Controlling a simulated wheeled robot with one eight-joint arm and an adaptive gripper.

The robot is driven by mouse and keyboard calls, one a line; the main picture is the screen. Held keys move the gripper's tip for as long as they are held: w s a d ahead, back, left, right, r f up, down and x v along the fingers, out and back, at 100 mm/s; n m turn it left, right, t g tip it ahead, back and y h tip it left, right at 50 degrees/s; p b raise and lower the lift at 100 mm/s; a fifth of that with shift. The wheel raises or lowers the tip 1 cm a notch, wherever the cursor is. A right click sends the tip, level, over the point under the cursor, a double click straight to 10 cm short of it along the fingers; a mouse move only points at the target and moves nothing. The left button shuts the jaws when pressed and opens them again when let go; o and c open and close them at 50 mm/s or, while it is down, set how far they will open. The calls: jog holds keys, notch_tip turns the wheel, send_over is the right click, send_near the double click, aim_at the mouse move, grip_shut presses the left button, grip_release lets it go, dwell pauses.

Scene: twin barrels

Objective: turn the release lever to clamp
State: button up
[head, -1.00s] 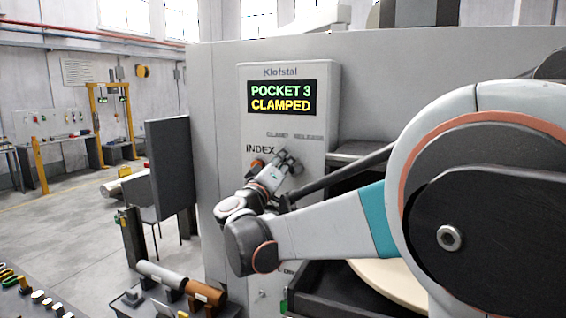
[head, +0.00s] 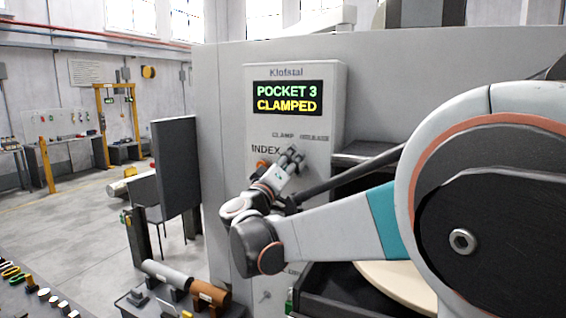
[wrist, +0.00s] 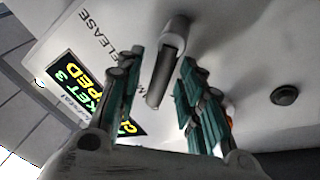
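The release lever (wrist: 161,78) is a grey bar on a round hub, in the wrist view. It lies between the two fingers of my gripper (wrist: 163,62), with gaps visible on both sides. The fingers are apart and not closed on it. In the head view my gripper (head: 293,157) is at the light grey panel (head: 325,100), below the CLAMP and RELEASE labels, and hides the lever. The display (head: 287,97) reads POCKET 3 CLAMPED.
A dark round button (wrist: 285,95) is right of the fingers in the wrist view. An orange part (head: 262,164) beside INDEX is close to my gripper. A dark screen panel (head: 175,165) stands left of the machine. Grey and brown cylinders (head: 209,292) lie at the lower left.

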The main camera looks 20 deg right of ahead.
jog(key=v, duration=0.7)
jog(key=shift+s+a, duration=0.15)
jog(key=shift+s, duration=0.05)
jog(key=shift+f, duration=0.1)
